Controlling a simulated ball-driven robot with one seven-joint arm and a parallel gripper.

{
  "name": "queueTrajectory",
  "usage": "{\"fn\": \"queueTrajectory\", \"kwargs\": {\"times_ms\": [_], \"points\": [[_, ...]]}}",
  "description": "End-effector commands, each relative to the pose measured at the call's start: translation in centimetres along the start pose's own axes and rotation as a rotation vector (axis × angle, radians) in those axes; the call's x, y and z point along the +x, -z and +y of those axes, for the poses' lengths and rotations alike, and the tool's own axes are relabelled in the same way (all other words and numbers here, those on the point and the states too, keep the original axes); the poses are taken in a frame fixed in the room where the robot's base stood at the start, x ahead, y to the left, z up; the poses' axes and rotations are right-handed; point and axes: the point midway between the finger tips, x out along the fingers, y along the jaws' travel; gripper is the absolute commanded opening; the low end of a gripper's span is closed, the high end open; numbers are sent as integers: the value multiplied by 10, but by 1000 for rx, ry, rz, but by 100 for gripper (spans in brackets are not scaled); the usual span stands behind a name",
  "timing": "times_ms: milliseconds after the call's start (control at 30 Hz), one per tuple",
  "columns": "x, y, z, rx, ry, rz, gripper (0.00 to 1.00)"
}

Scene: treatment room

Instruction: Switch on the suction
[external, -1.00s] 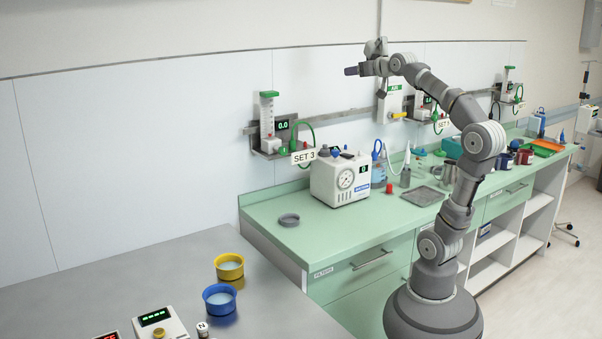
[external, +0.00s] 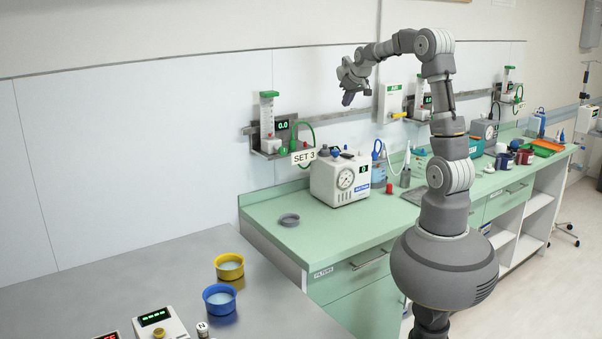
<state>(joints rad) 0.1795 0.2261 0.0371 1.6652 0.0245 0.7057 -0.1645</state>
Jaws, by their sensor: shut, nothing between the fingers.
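The suction unit (external: 340,180) is a white box with a round gauge, a small dark display and a blue label. It stands on the green counter in the external view. A grey knob, a blue knob (external: 335,151) and a small dark part (external: 347,155) sit on its top; which one is the switch I cannot tell. My gripper (external: 347,99) is shut and empty, pointing down in the air above the unit, apart from it. The fingertips are dark and small in this view.
A wall rail carries a flowmeter (external: 268,122) and the SET 3 sign (external: 303,157). The counter front there is clear.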

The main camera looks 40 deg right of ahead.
Motion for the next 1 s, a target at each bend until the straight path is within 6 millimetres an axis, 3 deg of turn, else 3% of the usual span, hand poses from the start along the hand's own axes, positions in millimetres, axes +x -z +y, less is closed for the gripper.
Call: {"fn": "queueTrajectory", "kwargs": {"times_ms": [200, 400, 833, 1000], "points": [[22, -24, 18, 7, 32, -215, 0], [36, -44, 24, 10, 51, -303, 0], [41, -49, 24, 10, 54, -315, 0], [55, -54, 23, 10, 55, -317, 0]]}}
